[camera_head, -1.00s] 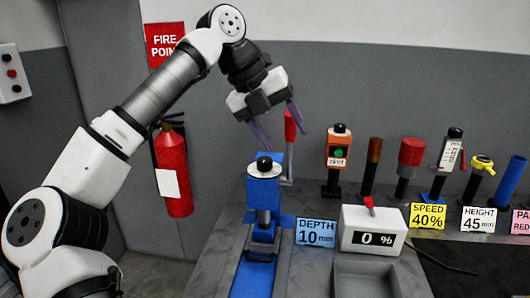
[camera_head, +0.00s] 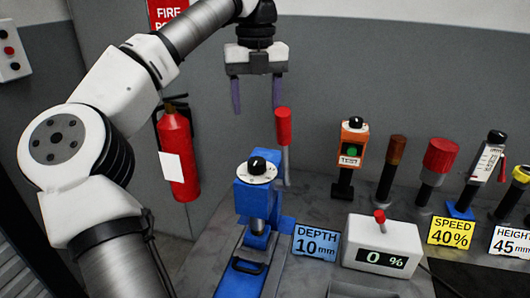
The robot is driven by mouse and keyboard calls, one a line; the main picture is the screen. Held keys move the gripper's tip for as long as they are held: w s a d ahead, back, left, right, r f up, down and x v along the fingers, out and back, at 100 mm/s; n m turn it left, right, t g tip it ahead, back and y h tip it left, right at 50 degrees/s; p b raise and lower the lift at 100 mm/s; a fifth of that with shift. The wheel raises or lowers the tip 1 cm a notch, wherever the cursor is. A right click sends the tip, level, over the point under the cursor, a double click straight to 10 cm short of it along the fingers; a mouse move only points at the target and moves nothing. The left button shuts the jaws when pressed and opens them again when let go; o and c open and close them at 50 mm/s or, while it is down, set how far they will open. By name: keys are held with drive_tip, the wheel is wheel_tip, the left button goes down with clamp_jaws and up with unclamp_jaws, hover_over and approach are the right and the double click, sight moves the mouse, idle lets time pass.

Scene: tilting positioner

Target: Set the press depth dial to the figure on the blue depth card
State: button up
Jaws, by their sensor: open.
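The press depth dial (camera_head: 257,166) is a black knob on a white disc with markings, on top of the blue press (camera_head: 256,197). The marks on the disc are too small to read. The blue depth card (camera_head: 316,243) stands to the right of the press and reads "DEPTH 10 mm". My gripper (camera_head: 257,108) points down with its two purple fingers apart and nothing between them. It is above the dial and does not touch it.
A lever with a red grip (camera_head: 284,127) rises beside the press, close to my gripper's right finger. A white box reading 0 % (camera_head: 382,245) stands right of the card. An orange TEST post (camera_head: 351,150) and other posts stand behind. A yellow speed card (camera_head: 450,233) reads 40%.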

sight(257, 161)
wheel_tip(257, 161, down, 14)
drive_tip(key=p, duration=0.2)
drive_tip(key=shift+s+r+p, duration=0.1)
drive_tip(key=shift+r+p, duration=0.1)
drive_tip(key=shift+p, duration=0.1)
drive_tip(key=c, duration=1)
